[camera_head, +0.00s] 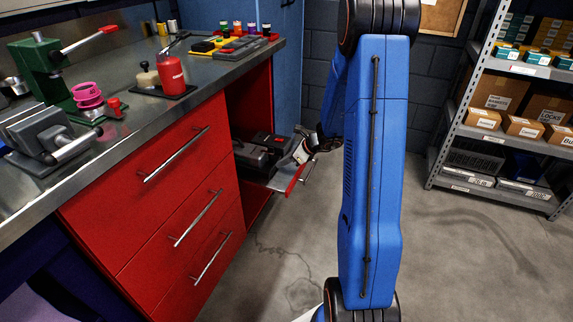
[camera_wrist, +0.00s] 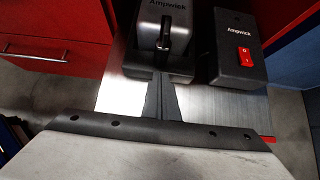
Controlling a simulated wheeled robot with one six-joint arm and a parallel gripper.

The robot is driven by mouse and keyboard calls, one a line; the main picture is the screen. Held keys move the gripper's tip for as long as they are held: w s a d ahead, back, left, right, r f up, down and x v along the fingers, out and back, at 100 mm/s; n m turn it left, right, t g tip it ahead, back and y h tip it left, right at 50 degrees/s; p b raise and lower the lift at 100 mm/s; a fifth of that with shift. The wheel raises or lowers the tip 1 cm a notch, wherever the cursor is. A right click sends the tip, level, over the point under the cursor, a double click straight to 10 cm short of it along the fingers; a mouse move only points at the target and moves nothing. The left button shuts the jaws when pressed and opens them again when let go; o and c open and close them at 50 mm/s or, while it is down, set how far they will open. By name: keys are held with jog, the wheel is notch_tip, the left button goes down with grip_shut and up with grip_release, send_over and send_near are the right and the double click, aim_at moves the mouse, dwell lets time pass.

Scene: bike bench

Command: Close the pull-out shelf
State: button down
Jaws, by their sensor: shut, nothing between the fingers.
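The pull-out shelf (camera_head: 288,184) sticks out from the open bay of the red bench, with a red front and a bar handle (camera_head: 309,172). In the wrist view its bare steel top (camera_wrist: 115,92) shows, with a sliver of red front edge at lower right. My gripper (camera_head: 297,158) is over the shelf near its front. In the wrist view the fingers (camera_wrist: 162,76) are together and empty, pointing at the grey Ampwick machine (camera_wrist: 160,25) on the shelf. I cannot tell whether the fingertips touch it. My gripper's body hides most of the shelf front there.
A grey Ampwick box with a red switch (camera_wrist: 244,55) also stands on the shelf. Red drawers (camera_head: 165,190) with bar handles are left of the bay. Tools crowd the bench top (camera_head: 140,110). A storage rack (camera_head: 440,150) stands at right. The floor (camera_head: 450,260) between is clear.

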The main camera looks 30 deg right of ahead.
jog(key=w+a, duration=0.4)
jog(key=w, duration=0.1)
jog(key=w+a, duration=0.4)
jog(key=w, duration=0.2)
jog(key=w+a, duration=0.5)
jog(key=shift+w, duration=0.3)
jog(key=shift+w+a, duration=0.15)
jog(key=shift+w, duration=0.2)
jog(key=shift+a+r, duration=0.1)
